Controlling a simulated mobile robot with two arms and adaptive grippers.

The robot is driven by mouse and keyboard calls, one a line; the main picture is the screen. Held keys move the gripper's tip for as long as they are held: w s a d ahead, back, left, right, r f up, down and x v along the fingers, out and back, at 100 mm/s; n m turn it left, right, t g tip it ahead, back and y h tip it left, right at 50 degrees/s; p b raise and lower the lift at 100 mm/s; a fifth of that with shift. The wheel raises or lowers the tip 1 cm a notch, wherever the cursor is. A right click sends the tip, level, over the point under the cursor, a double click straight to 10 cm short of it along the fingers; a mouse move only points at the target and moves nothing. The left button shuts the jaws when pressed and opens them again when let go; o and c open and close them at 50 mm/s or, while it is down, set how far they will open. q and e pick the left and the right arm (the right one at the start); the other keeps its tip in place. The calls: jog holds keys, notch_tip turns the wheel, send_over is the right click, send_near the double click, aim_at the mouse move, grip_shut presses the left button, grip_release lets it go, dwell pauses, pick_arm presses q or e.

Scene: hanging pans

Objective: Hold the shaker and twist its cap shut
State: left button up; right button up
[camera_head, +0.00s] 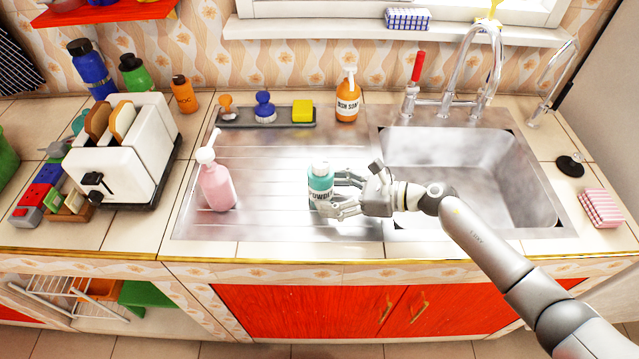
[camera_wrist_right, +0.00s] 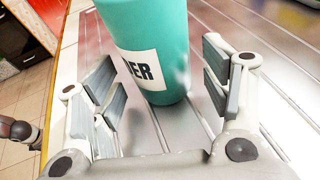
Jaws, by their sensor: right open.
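The shaker (camera_head: 320,184) is a teal bottle with a white "POWDER" label and a pale cap (camera_head: 320,168). It stands upright on the metal drainboard, left of the sink basin. My right gripper (camera_head: 338,190) reaches in from the right, with its fingers beside the shaker. In the right wrist view the shaker (camera_wrist_right: 150,45) stands between and beyond the two spread fingers (camera_wrist_right: 165,90), with gaps showing on both sides. The cap is out of that view, and I cannot tell how far it is screwed on. My left gripper is not in view.
A pink pump bottle (camera_head: 217,187) stands left of the shaker. An orange soap bottle (camera_head: 347,97) and a tray (camera_head: 265,123) with brushes and a yellow sponge are behind. A toaster (camera_head: 125,155) is at left. The basin (camera_head: 460,175) is at right. Drainboard around the shaker is clear.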

jog(key=shift+b+x, duration=0.3)
jog(key=shift+x, duration=0.55)
jog(key=c, duration=1)
